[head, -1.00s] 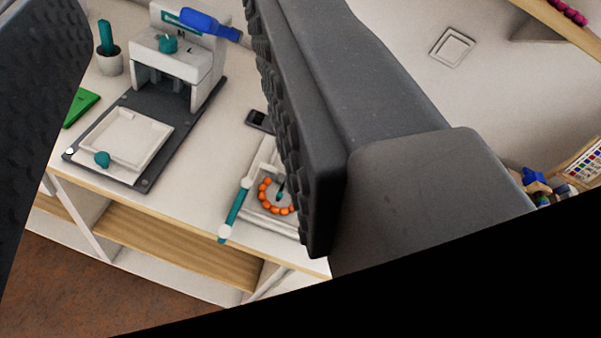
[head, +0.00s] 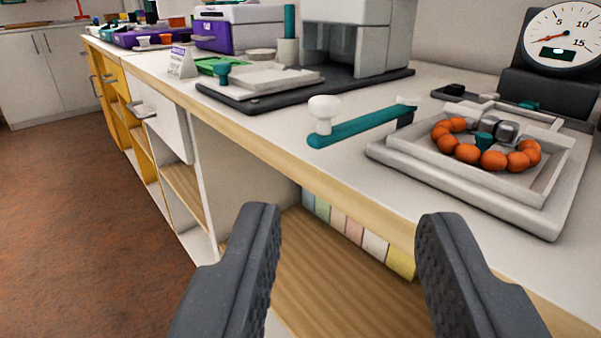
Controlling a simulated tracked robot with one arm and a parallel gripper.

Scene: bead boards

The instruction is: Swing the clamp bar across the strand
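The clamp bar (head: 362,127) is a teal bar with a white knob (head: 323,112) on its near left end. It points out to the left of the light grey bead board (head: 468,195), over the bench top, and not across the beads. The strand (head: 467,153) is a curve of orange beads with two silver ones, lying in the board's tray around a small teal peg. My gripper (head: 350,225) is open and empty, its two dark fingers wide apart in front of the bench edge, lower than the bar and nearer to me.
A dial gauge (head: 563,37) stands behind the board. A dark-based press (head: 300,92) with a pale tray is at the back. A purple machine (head: 235,28) and a green item (head: 218,65) sit farther left. Open shelves lie under the wooden bench edge (head: 262,150).

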